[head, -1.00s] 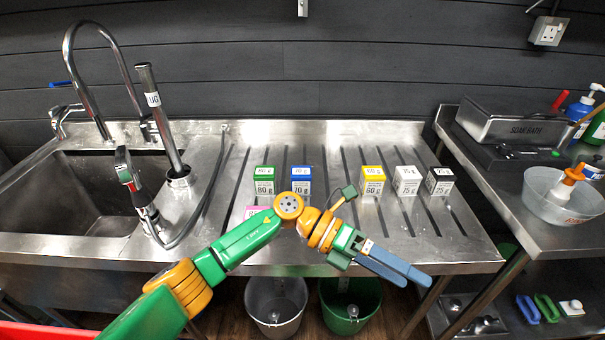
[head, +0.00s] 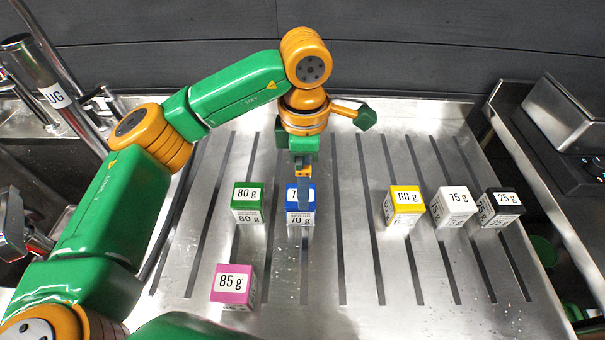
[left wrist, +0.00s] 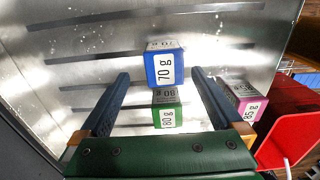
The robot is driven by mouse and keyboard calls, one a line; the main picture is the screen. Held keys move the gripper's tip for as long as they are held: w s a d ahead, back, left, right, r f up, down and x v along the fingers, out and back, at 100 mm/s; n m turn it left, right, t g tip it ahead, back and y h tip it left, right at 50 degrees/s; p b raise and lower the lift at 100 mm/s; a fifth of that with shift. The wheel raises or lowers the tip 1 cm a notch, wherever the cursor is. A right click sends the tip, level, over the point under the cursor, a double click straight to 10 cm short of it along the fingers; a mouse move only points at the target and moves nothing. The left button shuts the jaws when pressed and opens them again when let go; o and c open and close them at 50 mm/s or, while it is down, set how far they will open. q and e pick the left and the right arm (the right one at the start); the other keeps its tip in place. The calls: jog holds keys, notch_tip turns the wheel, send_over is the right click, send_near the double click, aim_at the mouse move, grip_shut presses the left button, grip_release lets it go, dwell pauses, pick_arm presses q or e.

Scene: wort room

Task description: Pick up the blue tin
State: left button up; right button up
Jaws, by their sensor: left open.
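The blue tin (head: 292,209), a small block labelled 70 g, stands upright on the grooved steel drainboard (head: 345,285). It also shows in the left wrist view (left wrist: 164,66), centred near the fingertips. My left gripper (head: 304,205) points down and is open and empty. In the head view its fingers overlap the tin and hide part of its top. In the left wrist view the two fingers (left wrist: 160,74) stand apart, with the tin in line with the gap between their tips. I cannot tell whether they touch it. My right gripper is not in view.
A green 80 g tin (head: 247,201) stands just left of the blue one. A pink 85 g tin (head: 231,285) is nearer, at the front left. Yellow (head: 403,204), white (head: 452,206) and black (head: 500,206) tins stand to the right. The board between blue and yellow is clear.

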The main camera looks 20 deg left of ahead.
aim_at(295, 217)
pick_arm(q)
jog(key=shift+w+f, duration=0.1)
jog(key=shift+f, duration=0.2)
jog(key=f, duration=0.1)
jog(key=s+f+p, duration=0.1)
jog(key=f+p, duration=0.1)
jog(key=shift+s+a+f, duration=0.15)
jog(key=shift+s+f, duration=0.1)
jog(key=shift+f, duration=0.15)
notch_tip(295, 217, down, 2)
jog(key=shift+w+f, duration=0.1)
jog(key=shift+w, duration=0.05)
jog(key=shift+w+f, duration=0.1)
jog(key=shift+w, duration=0.05)
jog(key=c, duration=1.5)
